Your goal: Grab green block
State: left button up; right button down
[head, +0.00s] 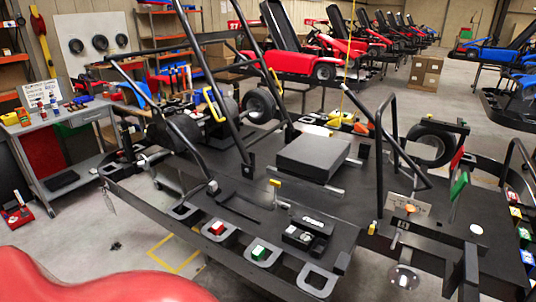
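A small green block (259,253) with a pale edge sits in a U-shaped grey holder at the front edge of the black kart stand (205,262). A red block (217,228) sits in the similar holder to its left. The holder (317,281) to its right looks empty. Another green piece (459,186), flat and upright, stands on the right side of the stand. A further small green block (524,234) is among coloured blocks at the right edge. Neither of my grippers is in view.
A black device (308,234) lies right of the green block. A dark box (313,157) and black tubes rise behind. A large red rounded shape (95,289) fills the bottom left. A grey workbench (75,118) stands at left. Concrete floor is open between bench and stand.

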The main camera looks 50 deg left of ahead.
aim_at(257, 253)
jog(key=k+l+u, duration=0.1)
jog(key=u, duration=1.45)
jog(key=j, duration=0.15)
